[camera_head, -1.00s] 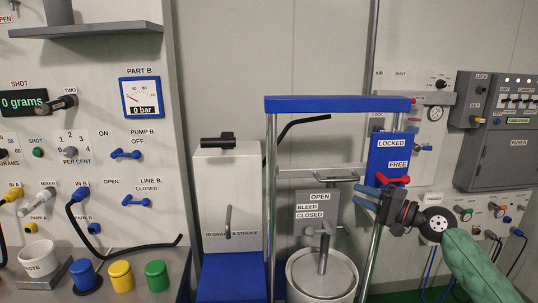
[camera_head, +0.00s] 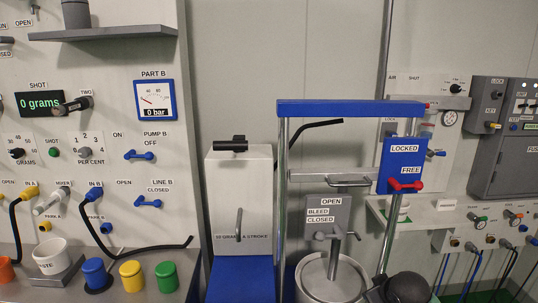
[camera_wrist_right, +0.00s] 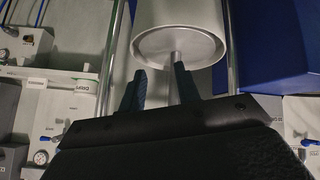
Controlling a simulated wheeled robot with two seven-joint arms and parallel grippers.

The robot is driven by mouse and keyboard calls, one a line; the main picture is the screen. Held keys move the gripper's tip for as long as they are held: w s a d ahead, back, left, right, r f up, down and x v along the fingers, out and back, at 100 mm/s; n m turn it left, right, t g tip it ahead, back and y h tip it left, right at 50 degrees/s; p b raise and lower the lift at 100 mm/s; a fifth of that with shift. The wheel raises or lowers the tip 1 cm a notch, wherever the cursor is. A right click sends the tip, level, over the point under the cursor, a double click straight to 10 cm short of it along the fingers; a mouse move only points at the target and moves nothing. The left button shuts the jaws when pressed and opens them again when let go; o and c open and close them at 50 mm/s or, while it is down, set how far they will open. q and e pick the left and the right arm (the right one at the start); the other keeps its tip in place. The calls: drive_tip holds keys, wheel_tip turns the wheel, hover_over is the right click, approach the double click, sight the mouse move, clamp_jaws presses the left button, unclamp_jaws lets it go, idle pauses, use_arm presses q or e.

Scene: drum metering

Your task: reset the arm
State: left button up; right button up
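My right gripper shows in the right wrist view (camera_wrist_right: 160,86) with its two dark fingers apart and nothing visibly held. A white drum (camera_wrist_right: 180,30) with a grey lid and rod lies beyond the fingertips there; I cannot tell how far off. In the head view my right wrist is a dark shape at the bottom edge, in front of the drum (camera_head: 318,284) and the frame's right post; the fingers are mostly hidden. The red handle (camera_head: 405,185) on the blue LOCKED/FREE plate (camera_head: 402,155) sits just below the FREE label, clear of my gripper. My left gripper is not in view.
A blue-topped frame (camera_head: 350,109) with metal posts stands over the drum. A grey pump box (camera_head: 240,195) is left of it. A waste cup (camera_head: 49,256) and coloured caps (camera_head: 130,275) stand on the left bench. Valve panels and a grey fuse box (camera_head: 500,150) are at right.

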drive_tip(key=s+a+f+m+g, duration=0.1)
drive_tip(key=s+a+f, duration=0.3)
drive_tip(key=s+f, duration=0.5)
drive_tip(key=s+a+f+m+g, duration=0.1)
drive_tip(key=s+a+f+g, duration=0.2)
drive_tip(key=s, duration=1.2)
drive_tip(key=s+a+f+g, duration=0.3)
drive_tip(key=s+a+f, duration=0.4)
drive_tip(key=s+f, duration=0.5)
wheel_tip(320, 180, down, 3)
drive_tip(key=shift+a+r+m, duration=0.2)
drive_tip(key=shift+m, duration=0.2)
drive_tip(key=shift+s, duration=0.1)
